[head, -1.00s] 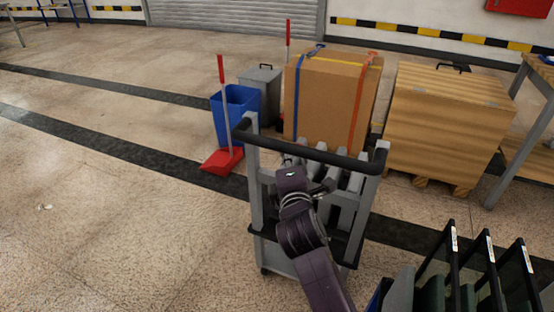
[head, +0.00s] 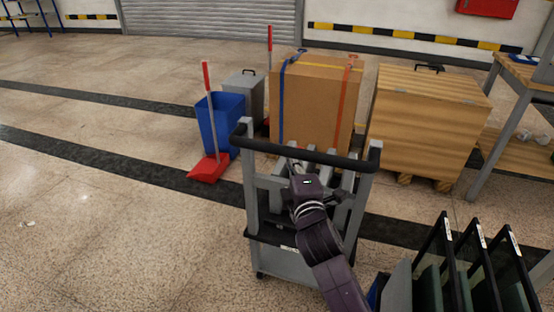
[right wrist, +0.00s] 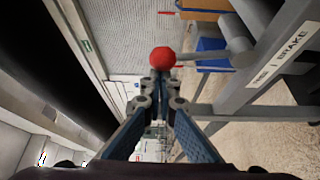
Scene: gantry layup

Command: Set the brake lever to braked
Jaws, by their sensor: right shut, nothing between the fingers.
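The brake lever shows in the right wrist view as a grey arm (right wrist: 238,47) with a red ball knob (right wrist: 162,58), standing out from a grey frame post. A label (right wrist: 285,58) on that post reads FREE / BRAKE. My right gripper (right wrist: 161,80) is shut and empty, with its fingertips right at the knob; I cannot tell whether they touch. In the head view my right gripper (head: 300,172) is behind the handle bar of the grey cart (head: 252,190), and its fingers and the lever are hard to make out. My left gripper is out of view.
The cart's black handle bar (head: 310,154) runs just beyond my wrist. Dark upright panels (head: 470,265) stand at the lower right. A blue bin (head: 222,120), a strapped carton (head: 315,105) and a wooden crate (head: 425,120) stand behind the cart. The floor at left is clear.

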